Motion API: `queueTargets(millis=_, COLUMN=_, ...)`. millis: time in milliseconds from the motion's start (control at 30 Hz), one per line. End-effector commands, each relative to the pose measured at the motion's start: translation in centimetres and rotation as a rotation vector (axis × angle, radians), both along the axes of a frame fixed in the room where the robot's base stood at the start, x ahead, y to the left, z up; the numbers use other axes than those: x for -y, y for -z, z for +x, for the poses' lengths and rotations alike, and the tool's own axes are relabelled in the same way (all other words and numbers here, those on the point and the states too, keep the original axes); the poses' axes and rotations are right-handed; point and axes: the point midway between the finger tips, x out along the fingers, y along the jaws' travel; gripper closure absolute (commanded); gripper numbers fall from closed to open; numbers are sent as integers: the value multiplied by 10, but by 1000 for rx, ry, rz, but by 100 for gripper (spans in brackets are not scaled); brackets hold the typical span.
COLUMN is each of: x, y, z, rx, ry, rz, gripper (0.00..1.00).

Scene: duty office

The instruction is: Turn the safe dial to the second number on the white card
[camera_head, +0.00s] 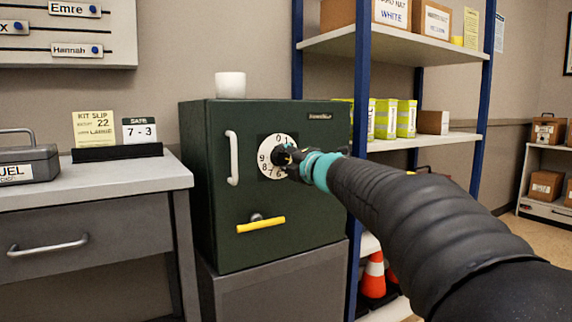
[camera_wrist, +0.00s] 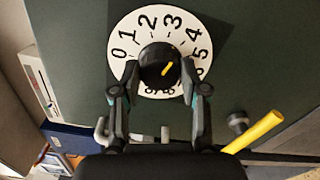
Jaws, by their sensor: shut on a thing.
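The white safe card (camera_head: 140,130) reads "7 - 3" and stands in a black holder on the grey desk. The dark green safe (camera_head: 200,170) has a white number dial (camera_head: 268,145), partly hidden by my gripper (camera_head: 290,155). In the wrist view the dial face (camera_wrist: 125,35) shows 0 to 5 clearly; lower numbers are mostly covered. At its middle is a black knob (camera_wrist: 155,60) with a yellow mark. I cannot tell which number the mark points at. My gripper (camera_wrist: 160,78) is shut on the knob, one finger on each side.
A yellow lever (camera_head: 260,225) sits below the dial, and a white handle (camera_head: 233,158) is to its left. A white cup (camera_head: 230,85) stands on the safe. A blue-posted shelf (camera_head: 362,60) with boxes stands close to the right of the safe.

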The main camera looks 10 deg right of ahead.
Motion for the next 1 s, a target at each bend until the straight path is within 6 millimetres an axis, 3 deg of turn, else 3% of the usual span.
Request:
queueTargets(millis=433, x=0, y=1, z=0, rx=75, ry=-1, rz=-233, gripper=91)
queueTargets(millis=1000, x=-1, y=0, z=0, rx=88, ry=-2, rz=-274, gripper=91)
